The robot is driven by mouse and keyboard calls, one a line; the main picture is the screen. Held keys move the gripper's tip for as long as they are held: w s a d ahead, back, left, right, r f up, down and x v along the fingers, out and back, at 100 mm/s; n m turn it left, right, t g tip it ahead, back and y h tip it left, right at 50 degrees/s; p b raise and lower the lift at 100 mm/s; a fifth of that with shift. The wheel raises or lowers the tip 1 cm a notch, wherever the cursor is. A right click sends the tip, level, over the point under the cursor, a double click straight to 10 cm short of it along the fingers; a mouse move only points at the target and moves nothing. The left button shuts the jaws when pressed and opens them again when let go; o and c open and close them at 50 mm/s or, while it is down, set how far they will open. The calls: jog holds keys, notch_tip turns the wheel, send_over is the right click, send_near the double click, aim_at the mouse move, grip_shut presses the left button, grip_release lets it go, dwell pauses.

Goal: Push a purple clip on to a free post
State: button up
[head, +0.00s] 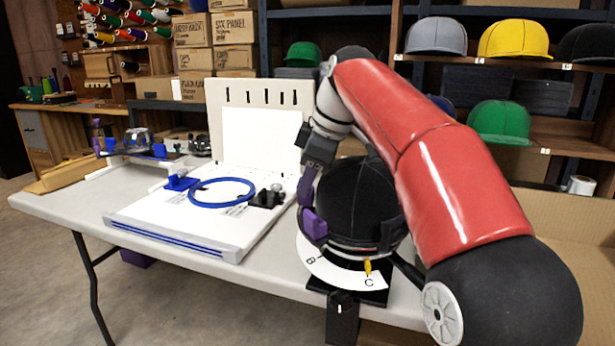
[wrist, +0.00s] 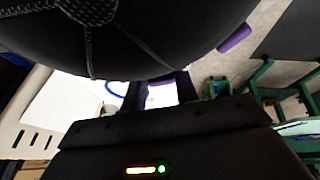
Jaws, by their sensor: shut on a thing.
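A black cap (head: 352,195) sits on a round stand with a dark ring around its lower edge. My gripper (head: 308,203) points down at the left side of the cap and is shut on a purple clip (head: 315,224), which is close against the ring. In the wrist view the gripper (wrist: 163,88) shows the held clip (wrist: 160,97) between its fingers, just below the cap (wrist: 130,35). Another purple piece (wrist: 235,38) shows at the cap's edge there. The post under the held clip is hidden, so I cannot tell whether it is seated.
A white dial (head: 335,274) with letters and a yellow pointer (head: 367,266) is under the cap. A white board (head: 150,215) with a blue hoop (head: 222,192) lies left on the table. Shelves with caps (head: 500,120) stand behind. The table's front edge is close to the stand.

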jog(key=shift+f, duration=0.3)
jog(key=shift+w+f+b, duration=0.1)
jog(key=shift+f+b, duration=0.15)
jog(key=shift+b, duration=0.1)
jog(key=o, duration=1.1)
